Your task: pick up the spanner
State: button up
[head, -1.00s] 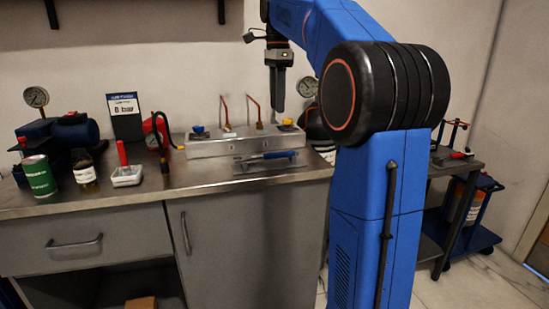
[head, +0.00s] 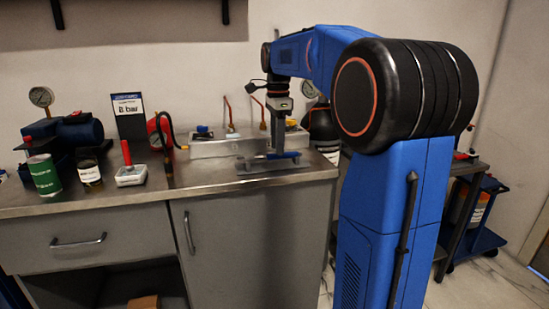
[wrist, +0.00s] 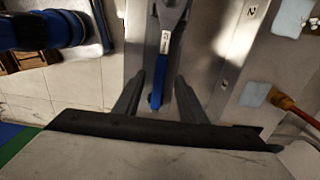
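The spanner (head: 287,155), with a blue handle and a grey metal head, lies on a small grey tray (head: 252,168) near the front right of the bench. In the wrist view the spanner (wrist: 161,66) points up the picture, its head cut off at the top edge. My gripper (head: 279,147) points down over the tray, right at the spanner. In the wrist view my gripper (wrist: 158,80) is open, with one finger on each side of the blue handle and a gap visible on both sides. Whether the fingers reach down to handle height is hard to tell.
A grey manifold block (head: 215,146) with copper pipes stands just behind the tray. A dark round vessel (head: 322,124) is at the back right.

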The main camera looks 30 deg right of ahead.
jog(key=shift+f, duration=1.1)
grip_shut()
notch_tip(320, 180, up, 10)
jog(key=shift+d, duration=0.1)
